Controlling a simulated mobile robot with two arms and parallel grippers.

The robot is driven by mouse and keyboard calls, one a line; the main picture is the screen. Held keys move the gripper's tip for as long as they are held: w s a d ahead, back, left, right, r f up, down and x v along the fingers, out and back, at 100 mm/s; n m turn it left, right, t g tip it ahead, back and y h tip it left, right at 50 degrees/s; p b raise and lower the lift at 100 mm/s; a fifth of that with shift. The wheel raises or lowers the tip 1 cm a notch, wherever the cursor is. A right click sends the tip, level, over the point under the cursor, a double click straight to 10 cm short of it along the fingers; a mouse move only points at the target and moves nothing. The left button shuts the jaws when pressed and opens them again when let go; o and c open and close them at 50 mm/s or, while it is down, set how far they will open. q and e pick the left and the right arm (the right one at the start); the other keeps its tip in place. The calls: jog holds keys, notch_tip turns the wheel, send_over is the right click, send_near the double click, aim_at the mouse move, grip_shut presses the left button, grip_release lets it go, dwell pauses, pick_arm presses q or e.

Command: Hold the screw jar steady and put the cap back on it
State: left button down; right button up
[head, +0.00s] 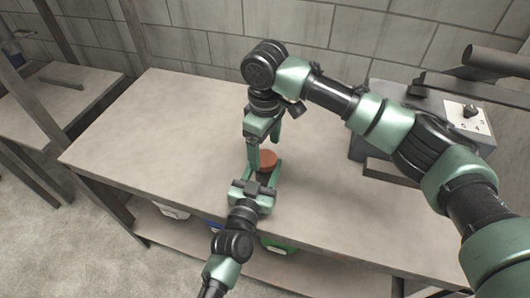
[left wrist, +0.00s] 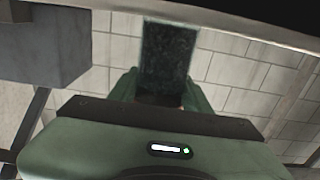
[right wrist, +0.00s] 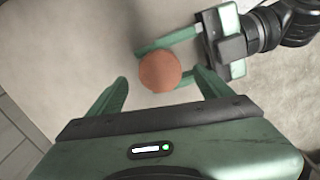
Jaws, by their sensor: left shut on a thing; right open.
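A round orange-brown disc-shaped top (head: 267,157) shows between my grippers in the head view. The right wrist view shows it from above as a full disc (right wrist: 160,72). My left gripper (head: 266,166) is shut around this piece from the front, one finger on each side. My right gripper (head: 265,146) points down above it, open, with its fingers (right wrist: 164,82) apart on either side of the disc.
The grey worktable (head: 180,130) is clear to the left. A grey machine box with a dial (head: 468,112) stands at the table's right. Several bins, one green (head: 278,246), sit on the shelf below the front edge. A block wall is behind.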

aim_at(262, 173)
notch_tip(262, 173, up, 9)
dwell(0.3)
jog(key=shift+r, duration=0.1)
pick_arm(q)
jog(key=c, duration=0.6)
grip_release()
jog(key=v, duration=0.7)
jog(key=shift+s+a+b, duration=0.15)
jog(key=shift+s+b, duration=0.2)
pick_arm(e)
jog(key=shift+f, duration=0.4)
